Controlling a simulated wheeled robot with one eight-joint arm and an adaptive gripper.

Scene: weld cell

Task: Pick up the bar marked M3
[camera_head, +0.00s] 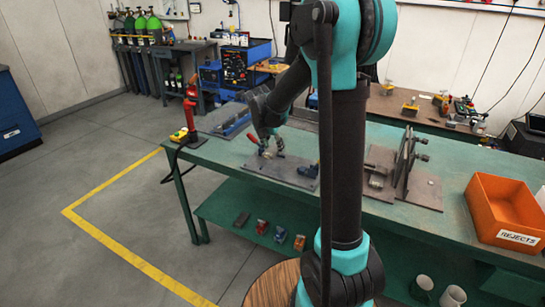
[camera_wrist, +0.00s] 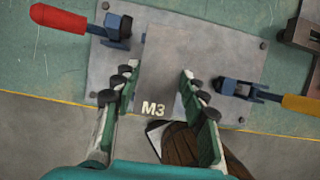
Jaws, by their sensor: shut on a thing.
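The bar marked M3 (camera_wrist: 165,65) is a flat grey metal piece with white lettering near its lower end in the wrist view. My gripper (camera_wrist: 160,85) has one finger along each side of the bar and is shut on it. The bar lies over a grey fixture plate (camera_wrist: 235,65); I cannot tell whether it touches the plate. In the head view my gripper (camera_head: 268,147) is low over the fixture plate (camera_head: 285,173) on the green bench, and the bar is not clearly visible there.
A red-handled clamp (camera_wrist: 115,27) is left of the bar and a yellow-handled clamp (camera_wrist: 245,90) is right of it. On the green bench (camera_head: 408,220) stand an upright fixture (camera_head: 405,165) and an orange rejects bin (camera_head: 505,208). Several small items sit on the lower shelf.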

